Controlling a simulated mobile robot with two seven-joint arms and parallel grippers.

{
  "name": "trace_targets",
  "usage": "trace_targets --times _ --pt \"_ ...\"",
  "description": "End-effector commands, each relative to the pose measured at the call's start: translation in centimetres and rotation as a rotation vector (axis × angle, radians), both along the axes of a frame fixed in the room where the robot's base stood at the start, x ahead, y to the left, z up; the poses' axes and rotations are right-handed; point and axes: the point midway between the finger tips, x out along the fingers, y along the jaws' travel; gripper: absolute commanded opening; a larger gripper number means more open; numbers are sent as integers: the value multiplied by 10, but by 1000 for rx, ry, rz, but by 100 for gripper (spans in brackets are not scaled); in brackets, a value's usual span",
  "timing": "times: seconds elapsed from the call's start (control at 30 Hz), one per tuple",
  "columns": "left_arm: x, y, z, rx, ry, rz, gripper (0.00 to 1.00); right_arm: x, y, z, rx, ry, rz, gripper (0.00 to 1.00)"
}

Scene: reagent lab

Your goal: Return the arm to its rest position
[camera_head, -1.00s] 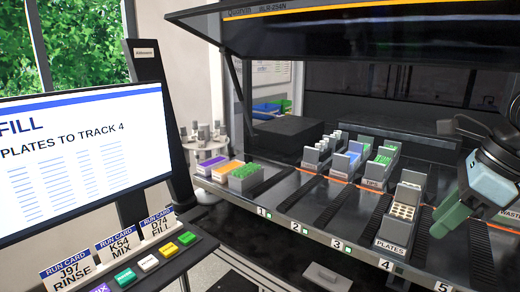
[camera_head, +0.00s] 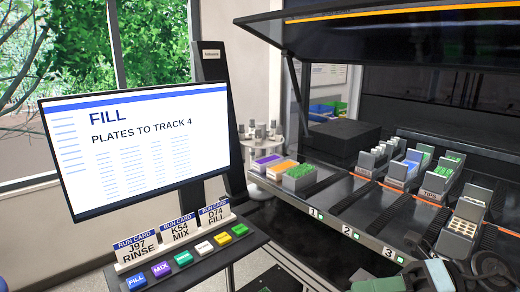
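My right arm comes in at the bottom right of the head view. Only part of its grey-green gripper (camera_head: 385,284) shows, cut off by the lower edge. I cannot tell whether its fingers are open or shut, and I see nothing held in it. It is low in front of the deck, near the track 3 label. My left arm and gripper are not in view. The monitor (camera_head: 145,165) reads "FILL, PLATES TO TRACK 4". The plate carrier (camera_head: 455,243) stands on the deck at the right, just above my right arm.
A button panel (camera_head: 200,262) with several coloured buttons and run cards (camera_head: 180,231) stands below the monitor. The deck (camera_head: 345,207) holds purple, orange and green racks (camera_head: 299,178) at its left and carriers (camera_head: 438,178) at its right. The raised hood (camera_head: 400,40) hangs above.

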Motion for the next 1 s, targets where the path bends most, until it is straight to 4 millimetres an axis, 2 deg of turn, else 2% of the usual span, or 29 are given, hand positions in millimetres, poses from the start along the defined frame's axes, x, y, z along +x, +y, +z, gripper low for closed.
trace_targets --times 0.1,0.27,0.37,0.47,0.57,0.67,0.8,0.9,1.0 --pt "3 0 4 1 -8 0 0 6 11 -14 232 185 -103 36" --pt "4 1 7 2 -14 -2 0 19 9 -47 503 460 -295 36" --pt "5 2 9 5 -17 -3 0 25 1 -80 647 646 -438 36" --pt "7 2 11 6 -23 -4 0 23 -10 -124 770 845 -598 36" --pt "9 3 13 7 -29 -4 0 11 -22 -176 873 1052 -772 36" --pt "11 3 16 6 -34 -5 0 -14 -31 -234 950 1267 -955 36" --pt "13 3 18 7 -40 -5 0 -67 -39 -308 1014 1548 -1199 36" --pt "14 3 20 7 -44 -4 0 -111 -39 -351 1032 1726 -1352 36" --pt "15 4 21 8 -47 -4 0 -153 -36 -381 1036 1871 -1476 36"
